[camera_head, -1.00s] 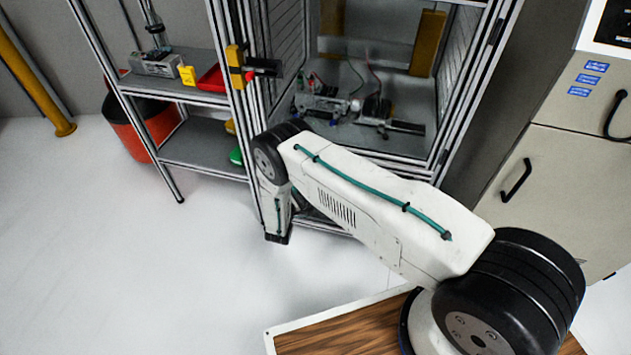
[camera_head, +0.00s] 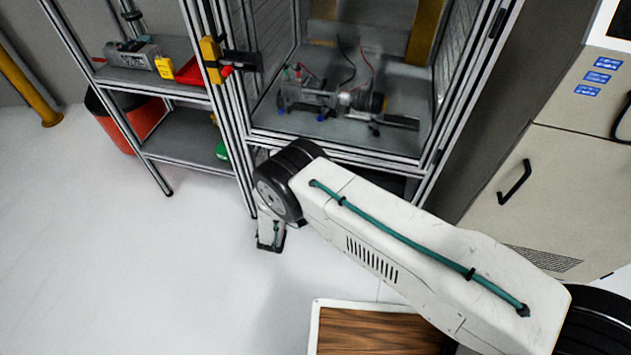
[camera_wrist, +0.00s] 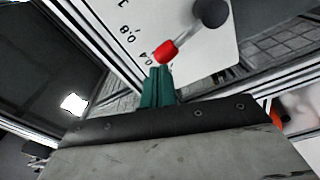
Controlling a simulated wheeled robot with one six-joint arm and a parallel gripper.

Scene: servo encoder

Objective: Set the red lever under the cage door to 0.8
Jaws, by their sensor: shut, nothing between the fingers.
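In the wrist view the lever (camera_wrist: 187,35) has a red tip (camera_wrist: 168,52) and runs up right to a round dark knob. It is mounted on a white scale plate (camera_wrist: 195,62) with printed numbers, among them 0.8 and 0.4. The red tip lies near the 0.4 mark, away from 0.8. My gripper (camera_wrist: 157,72) has green fingers, shut and empty, with their tips just below the red tip. I cannot tell whether they touch it.
Metal frame bars lie close to the gripper on both sides in the wrist view. A shelf (camera_head: 185,140) with small items and an orange bin (camera_head: 140,125) stand left of the cage. A beige cabinet (camera_head: 545,170) stands at right. The floor at left is clear.

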